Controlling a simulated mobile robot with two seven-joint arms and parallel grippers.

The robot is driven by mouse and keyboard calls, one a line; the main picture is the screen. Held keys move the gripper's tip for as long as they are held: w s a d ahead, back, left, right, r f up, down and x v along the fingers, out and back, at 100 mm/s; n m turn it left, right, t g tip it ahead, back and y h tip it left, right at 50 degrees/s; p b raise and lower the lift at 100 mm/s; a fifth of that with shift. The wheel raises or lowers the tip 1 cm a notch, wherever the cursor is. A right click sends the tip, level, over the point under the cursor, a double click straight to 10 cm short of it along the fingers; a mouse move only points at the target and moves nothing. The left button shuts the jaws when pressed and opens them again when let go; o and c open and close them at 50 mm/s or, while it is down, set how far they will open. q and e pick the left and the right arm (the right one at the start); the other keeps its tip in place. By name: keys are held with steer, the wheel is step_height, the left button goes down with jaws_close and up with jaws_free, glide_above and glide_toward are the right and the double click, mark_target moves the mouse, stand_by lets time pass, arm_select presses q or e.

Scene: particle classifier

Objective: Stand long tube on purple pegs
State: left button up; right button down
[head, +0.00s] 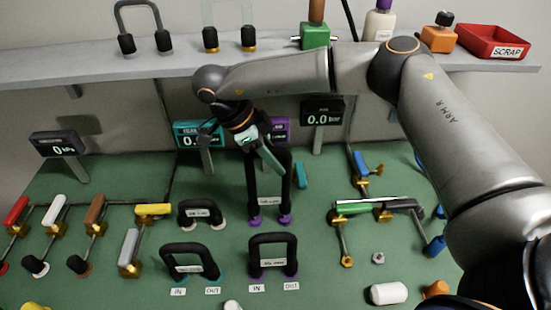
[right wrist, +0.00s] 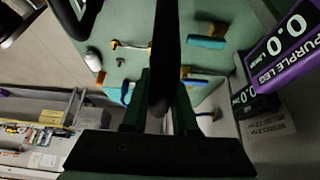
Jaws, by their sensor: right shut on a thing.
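The long black tube (head: 286,185) stands upright in the middle of the green board in the head view, an upside-down U with two legs. Its leg bottoms meet the purple pegs (head: 285,219), with no clear gap visible; how fully they are seated I cannot tell. My right gripper (head: 268,155) is shut on the tube's upper part, and the arm hides part of its top. In the right wrist view the tube (right wrist: 166,50) runs as a dark bar between the gripper's fingers (right wrist: 160,88). My left gripper is not in view.
Short black tubes (head: 272,239) stand close in front and to the left. Valves with coloured handles (head: 357,208) flank both sides. Pressure displays (head: 322,112) stand behind. A grey shelf (head: 180,64) at the back holds more tubes and a red scrap tray (head: 492,50).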

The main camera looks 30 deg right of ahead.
steer(key=shift+f+b, duration=1)
steer(key=shift+f, duration=0.75)
steer(key=c, duration=0.6)
jaws_free()
step_height(320, 180, up, 11)
glide_above(245, 155)
steer(key=shift+w, duration=0.1)
steer(key=shift+f, duration=0.1)
